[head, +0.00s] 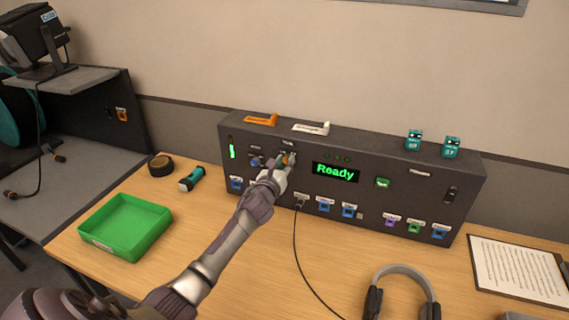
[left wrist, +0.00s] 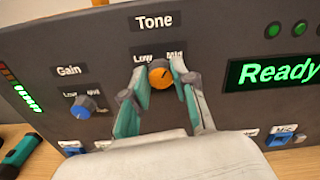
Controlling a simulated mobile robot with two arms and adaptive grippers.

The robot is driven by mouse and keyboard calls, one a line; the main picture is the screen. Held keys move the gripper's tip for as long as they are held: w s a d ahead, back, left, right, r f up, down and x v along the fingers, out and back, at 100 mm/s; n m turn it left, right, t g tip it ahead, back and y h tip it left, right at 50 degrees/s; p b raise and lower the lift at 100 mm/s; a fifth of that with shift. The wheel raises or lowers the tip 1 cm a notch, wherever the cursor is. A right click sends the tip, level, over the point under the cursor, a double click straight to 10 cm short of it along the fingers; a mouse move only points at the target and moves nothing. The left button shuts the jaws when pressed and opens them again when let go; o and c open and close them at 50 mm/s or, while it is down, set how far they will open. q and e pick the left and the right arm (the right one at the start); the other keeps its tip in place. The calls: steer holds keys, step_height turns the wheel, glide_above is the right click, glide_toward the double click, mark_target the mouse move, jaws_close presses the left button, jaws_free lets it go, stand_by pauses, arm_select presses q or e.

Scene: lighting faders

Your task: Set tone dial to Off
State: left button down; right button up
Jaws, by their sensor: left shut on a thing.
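The tone dial (left wrist: 160,74) is an orange knob on the dark console, under a "Tone" label with "Low" and "Mid" marks beside it. Any "Off" mark is not visible to me. In the left wrist view my left gripper (left wrist: 161,84) has its fingers on both sides of the knob, shut on it. In the head view the left gripper (head: 286,160) reaches the console front, and the dial is mostly covered by it. The dial's pointer slants toward the upper right. My right gripper is not in view.
A blue gain dial (left wrist: 83,107) sits left of the tone dial. A green-lit display (head: 335,172) reads "Ready" to its right. Coloured sockets line the console's lower front, one with a black cable (head: 297,240). A green tray (head: 124,228), tape roll (head: 161,165) and headphones (head: 402,285) lie on the table.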

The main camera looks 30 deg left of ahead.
arm_select(q)
steer(key=n, duration=0.9)
steer(key=shift+f+b, duration=0.1)
steer(key=shift+b, duration=0.3)
steer(key=n, duration=0.4)
steer(key=shift+n, duration=0.3)
steer(key=n, duration=0.4)
steer(key=shift+a+f+n, duration=0.1)
steer(key=shift+n, duration=0.2)
steer(key=n, duration=0.4)
steer(key=shift+n, duration=0.3)
steer(key=n, duration=0.3)
steer(key=shift+p, duration=0.35)
steer(key=shift+f+n+p, duration=0.15)
steer(key=shift+n+p, duration=0.3)
steer(key=shift+n, duration=3.65)
